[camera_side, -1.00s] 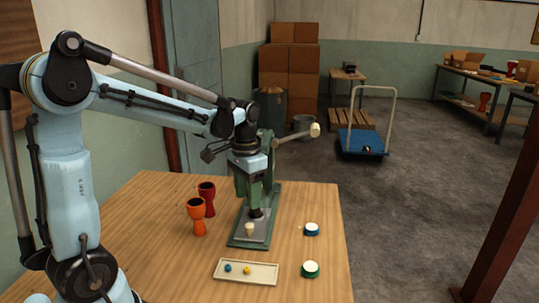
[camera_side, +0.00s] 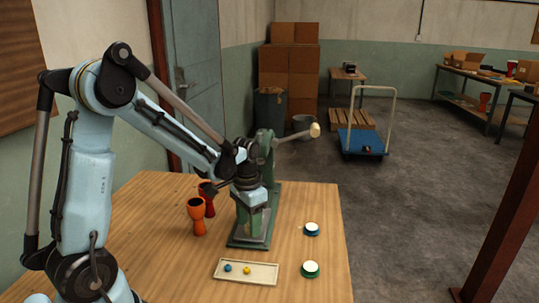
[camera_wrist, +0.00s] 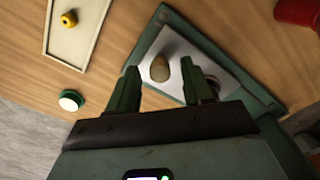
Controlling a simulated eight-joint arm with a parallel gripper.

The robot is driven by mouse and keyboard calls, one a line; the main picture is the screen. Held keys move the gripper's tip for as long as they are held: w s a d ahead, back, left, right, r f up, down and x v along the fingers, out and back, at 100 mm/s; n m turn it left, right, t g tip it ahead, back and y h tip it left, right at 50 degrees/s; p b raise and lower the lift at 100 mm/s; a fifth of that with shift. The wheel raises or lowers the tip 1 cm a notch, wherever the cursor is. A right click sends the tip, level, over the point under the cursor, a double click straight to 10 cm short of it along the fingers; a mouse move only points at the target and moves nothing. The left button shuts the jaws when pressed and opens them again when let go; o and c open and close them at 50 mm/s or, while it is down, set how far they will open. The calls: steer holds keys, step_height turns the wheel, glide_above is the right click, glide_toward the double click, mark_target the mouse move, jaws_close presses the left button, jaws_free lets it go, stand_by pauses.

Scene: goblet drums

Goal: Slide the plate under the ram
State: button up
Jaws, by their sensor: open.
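The green press (camera_side: 266,150) stands on the table with a pale handle reaching to the right. In the wrist view a grey metal plate (camera_wrist: 178,48) lies in the press's green base (camera_wrist: 216,52), with a tan, egg-shaped knob (camera_wrist: 160,68) on it. My gripper (camera_wrist: 159,70) is open, its two green fingers on either side of the knob in the picture; I cannot tell if they touch it. In the side view my gripper (camera_side: 249,228) is low over the front of the base and hides the knob. A dark round part (camera_wrist: 212,84), perhaps the ram's end, is partly hidden behind the right finger.
An orange goblet drum (camera_side: 197,218) and a red one (camera_side: 208,199) stand left of the press. A tray (camera_side: 262,279) with a blue and a yellow piece lies in front. White-topped blue (camera_side: 312,229) and green (camera_side: 310,269) round pieces sit at right.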

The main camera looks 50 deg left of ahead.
jaws_close()
steer(key=shift+w+a, duration=1.75)
steer(key=shift+w, duration=0.05)
jaws_free()
